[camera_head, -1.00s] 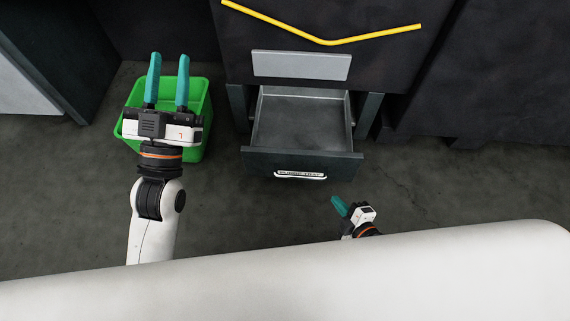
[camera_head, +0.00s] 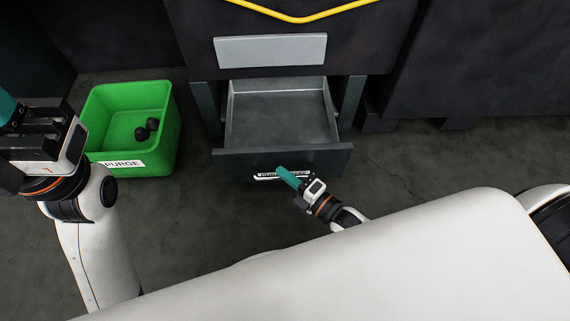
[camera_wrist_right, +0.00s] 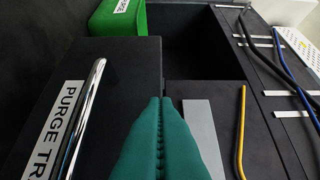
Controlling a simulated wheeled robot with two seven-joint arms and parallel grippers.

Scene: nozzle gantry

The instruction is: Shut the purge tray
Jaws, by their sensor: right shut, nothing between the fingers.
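The purge tray (camera_head: 300,158) is a dark drawer pulled out from the cabinet, empty inside, with a labelled front and a handle (camera_head: 268,177). In the right wrist view its front with the PURGE TRAY label (camera_wrist_right: 62,120) and chrome handle (camera_wrist_right: 85,115) fill the left. My right gripper (camera_head: 280,172) is shut and empty, its teal fingertips at the tray front by the handle; I cannot tell if they touch it. It also shows in the right wrist view (camera_wrist_right: 160,105). My left gripper (camera_head: 5,105) is at the left edge, its fingers mostly cut off.
A green PURGE bin (camera_head: 165,135) with dark lumps (camera_head: 147,128) stands on the floor left of the tray. The cabinet (camera_head: 360,40) has a grey plate (camera_head: 270,50) and a yellow bar (camera_head: 300,18) above the tray. Floor right of the tray is clear.

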